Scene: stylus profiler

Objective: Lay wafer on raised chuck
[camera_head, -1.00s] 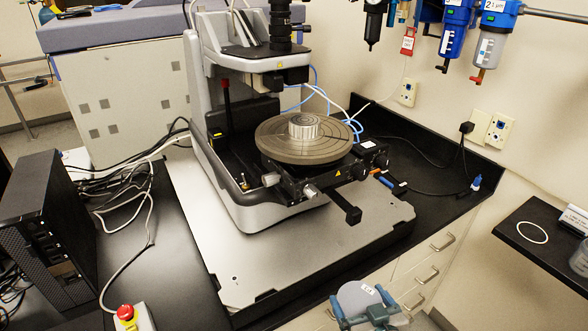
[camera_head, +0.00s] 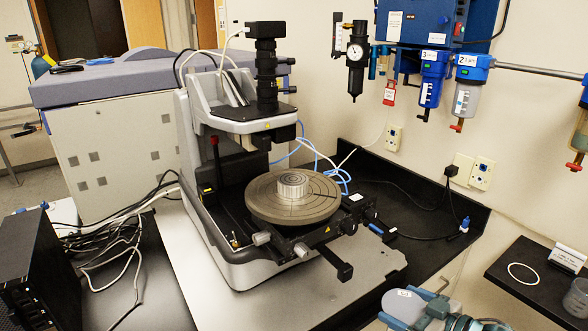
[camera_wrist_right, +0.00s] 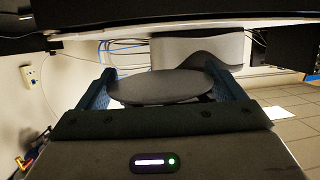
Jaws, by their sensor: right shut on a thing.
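In the right wrist view the wafer (camera_wrist_right: 168,88) spans the space between the two blue fingers. The raised chuck (camera_head: 293,184) is a short silver cylinder standing at the centre of a round grey stage (camera_head: 262,207) on the profiler. Its top looks bare. The wafer is apart from it, nearer to me and to the right. My left gripper is not in view.
The profiler's measuring head (camera_head: 245,118) overhangs behind the stage. A black bracket (camera_head: 344,272) and knobs stick out at the stage front. A dark shelf (camera_head: 510,290) with a white ring stands at the right. Cables lie on the left bench.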

